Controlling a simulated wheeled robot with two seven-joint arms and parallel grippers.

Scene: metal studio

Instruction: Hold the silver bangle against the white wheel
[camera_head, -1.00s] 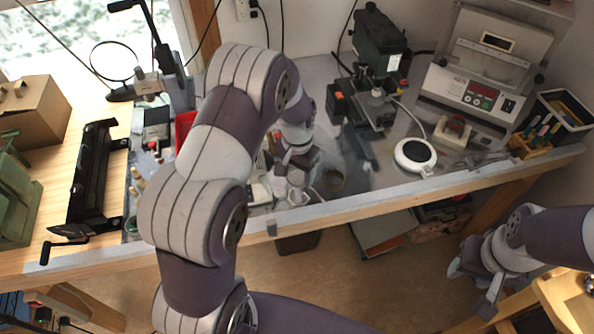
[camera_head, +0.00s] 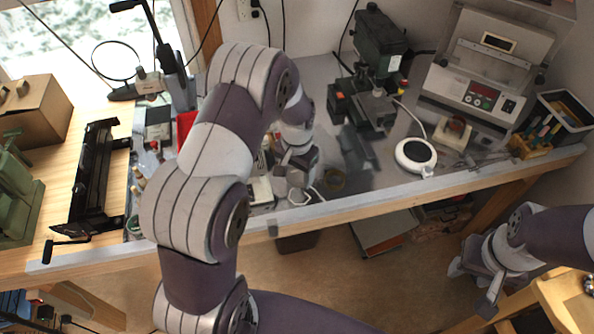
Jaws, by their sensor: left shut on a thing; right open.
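My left arm reaches up and over the bench, and its gripper (camera_head: 298,179) points down near the bench's front edge. It is shut, but the fingertips are small and partly hidden. A thin pale loop (camera_head: 299,198) shows just below the fingers; it may be the silver bangle, but I cannot tell for sure. I cannot make out the white wheel with certainty; my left arm covers part of the bench. A round white disc-shaped device (camera_head: 415,155) lies to the right. My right gripper (camera_head: 474,284) is open and empty, low at the right, off the bench.
A dark drill press (camera_head: 381,48) stands behind. A grey machine with a control panel (camera_head: 481,97) is at the back right, near a tool box (camera_head: 562,117). A black metal tool (camera_head: 97,178) lies at the left. The bench's front edge (camera_head: 400,194) runs below.

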